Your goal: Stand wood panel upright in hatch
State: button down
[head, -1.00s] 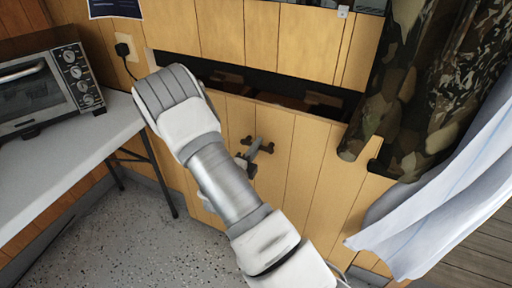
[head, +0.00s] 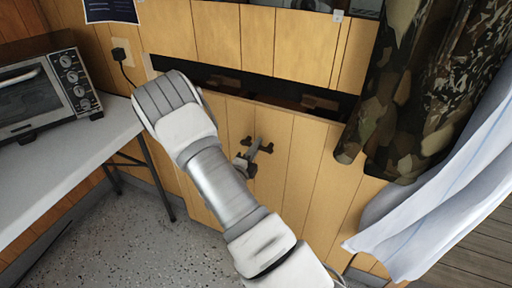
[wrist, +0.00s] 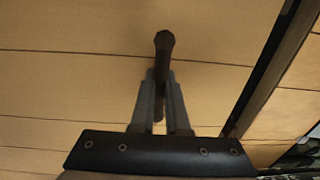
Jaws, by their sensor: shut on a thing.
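The wood panel (head: 290,165) is a planked, tan board standing close to upright in front of the wall. Its top edge is below the upper edge of the hatch (head: 235,77), which shows as a dark slot above it. My gripper (wrist: 161,85) is shut on the panel's dark handle (wrist: 163,48), in the middle of the panel face. In the head view the handle (head: 266,147) shows beside my arm, which covers the panel's left part. The panel's lower edge and how it sits in the hatch are hidden.
A camouflage curtain (head: 415,90) and a pale cloth (head: 440,205) hang at the right, close to the panel's right side. A table (head: 75,150) with a toaster oven (head: 45,95) stands at the left. Speckled floor (head: 120,240) is open below.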

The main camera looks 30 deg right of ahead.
jog(key=shift+w+d+r, duration=0.1)
jog(key=shift+d+r, duration=0.05)
jog(key=shift+r, duration=0.05)
jog(key=shift+x, duration=0.8)
jog(key=shift+p+x, duration=0.3)
jog(key=shift+x, duration=0.6)
jog(key=shift+w+d+f, duration=0.1)
jog(key=shift+f, duration=0.05)
